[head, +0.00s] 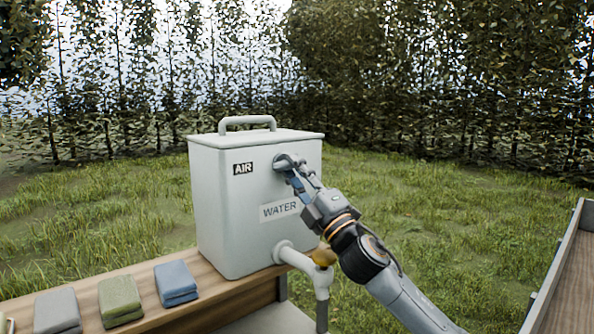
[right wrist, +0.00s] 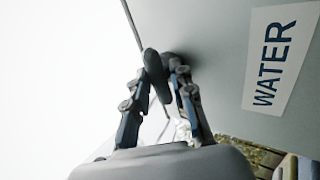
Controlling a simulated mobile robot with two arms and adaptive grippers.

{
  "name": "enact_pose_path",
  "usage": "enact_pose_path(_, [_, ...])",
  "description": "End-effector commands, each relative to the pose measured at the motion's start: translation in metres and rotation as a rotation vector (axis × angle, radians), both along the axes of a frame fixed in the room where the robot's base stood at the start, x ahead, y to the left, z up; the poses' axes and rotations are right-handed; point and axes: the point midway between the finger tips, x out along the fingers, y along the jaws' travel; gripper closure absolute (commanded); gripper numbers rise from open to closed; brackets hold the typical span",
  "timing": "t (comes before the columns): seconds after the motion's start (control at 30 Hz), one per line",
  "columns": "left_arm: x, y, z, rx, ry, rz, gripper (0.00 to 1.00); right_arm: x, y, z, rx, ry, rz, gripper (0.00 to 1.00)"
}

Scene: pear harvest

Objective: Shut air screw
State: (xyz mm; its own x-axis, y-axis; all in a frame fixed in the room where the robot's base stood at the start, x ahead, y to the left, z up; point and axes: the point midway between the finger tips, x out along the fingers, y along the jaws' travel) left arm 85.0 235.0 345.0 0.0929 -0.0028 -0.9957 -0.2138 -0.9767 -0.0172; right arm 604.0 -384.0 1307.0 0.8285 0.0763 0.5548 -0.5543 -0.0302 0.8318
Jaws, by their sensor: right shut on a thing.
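The air screw (head: 284,161) is a grey knob on the front of a pale grey water tank (head: 225,220), to the right of the AIR label (head: 243,169). My right gripper (head: 297,172) reaches up to it from the lower right and is shut on it. In the right wrist view the fingers (right wrist: 162,75) close around the dark end of the air screw (right wrist: 153,62) beside the tank wall. The fingers partly hide the screw. My left gripper is not in view.
The tank stands on a wooden bench (head: 215,290) with folded grey, green and blue cloths (head: 177,283) to its left. A white pipe (head: 300,261) with a yellow-brown tap part (head: 324,257) sticks out below my right arm. A wooden-sided trailer edge (head: 560,262) is at the right.

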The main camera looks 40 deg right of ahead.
Motion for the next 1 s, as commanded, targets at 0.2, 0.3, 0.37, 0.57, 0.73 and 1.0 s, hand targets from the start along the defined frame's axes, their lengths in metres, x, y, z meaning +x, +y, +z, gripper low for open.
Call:
enact_pose_path(0.2, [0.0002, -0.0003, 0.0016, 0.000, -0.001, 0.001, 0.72, -0.0015, -0.0027, 0.0059, 0.033, -0.007, -0.007, 1.00])
enact_pose_path(0.3, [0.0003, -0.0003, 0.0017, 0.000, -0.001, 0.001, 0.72, -0.0016, -0.0029, 0.0060, 0.037, -0.007, -0.008, 1.00])
enact_pose_path(0.37, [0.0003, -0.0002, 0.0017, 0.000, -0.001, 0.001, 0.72, -0.0017, -0.0030, 0.0062, 0.036, -0.007, -0.008, 1.00])
enact_pose_path(0.57, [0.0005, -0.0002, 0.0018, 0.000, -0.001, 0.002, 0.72, -0.0019, -0.0032, 0.0069, 0.036, -0.009, -0.009, 1.00])
enact_pose_path(0.73, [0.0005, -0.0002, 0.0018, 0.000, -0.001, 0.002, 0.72, -0.0017, -0.0028, 0.0064, 0.035, -0.008, -0.007, 0.65])
enact_pose_path(1.0, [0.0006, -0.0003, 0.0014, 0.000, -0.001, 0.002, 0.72, -0.0010, -0.0012, 0.0034, 0.033, -0.003, -0.004, 0.65])
